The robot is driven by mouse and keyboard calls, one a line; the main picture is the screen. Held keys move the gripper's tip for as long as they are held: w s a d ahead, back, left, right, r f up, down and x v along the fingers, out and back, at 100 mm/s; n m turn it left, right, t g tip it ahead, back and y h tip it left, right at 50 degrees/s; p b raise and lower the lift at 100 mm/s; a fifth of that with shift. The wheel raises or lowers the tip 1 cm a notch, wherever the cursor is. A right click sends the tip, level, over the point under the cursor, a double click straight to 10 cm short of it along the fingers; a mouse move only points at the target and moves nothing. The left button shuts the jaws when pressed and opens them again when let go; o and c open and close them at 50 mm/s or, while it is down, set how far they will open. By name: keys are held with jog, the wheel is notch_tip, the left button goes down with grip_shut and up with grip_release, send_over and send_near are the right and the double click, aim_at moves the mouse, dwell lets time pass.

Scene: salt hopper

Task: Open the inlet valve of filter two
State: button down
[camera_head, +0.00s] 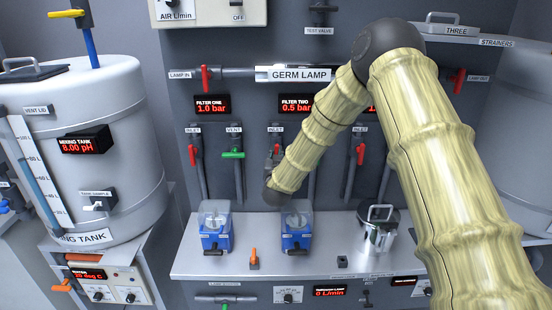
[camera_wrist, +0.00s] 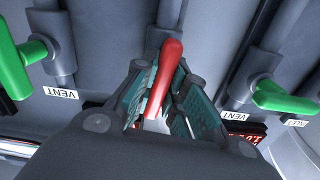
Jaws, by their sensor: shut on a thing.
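The red handle of filter two's inlet valve (camera_wrist: 168,70) stands between the pads of my gripper (camera_wrist: 163,92) in the wrist view. My gripper is shut on this handle. In the head view my gripper (camera_head: 273,163) is at the inlet pipe below the filter two display (camera_head: 296,103), which reads 0.5 bar. My arm hides much of the valve there, so its handle angle is hard to tell. Filter two's INLET label (camera_head: 276,129) shows just above.
Green vent handles flank my gripper, left (camera_wrist: 28,60) and right (camera_wrist: 285,100) in the wrist view. Filter one's red inlet handle (camera_head: 194,153) and another red inlet handle (camera_head: 361,154) hang nearby. Two blue units (camera_head: 216,238) (camera_head: 296,241) and a steel pot (camera_head: 379,236) stand below.

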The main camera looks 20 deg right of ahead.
jog(key=shift+f+n, duration=0.25)
jog(key=shift+n, duration=0.35)
jog(key=shift+s, duration=0.1)
jog(key=c, duration=1.4)
grip_release()
jog(key=shift+c, duration=0.2)
jog(key=shift+r, duration=0.1)
jog(key=v, duration=1.2)
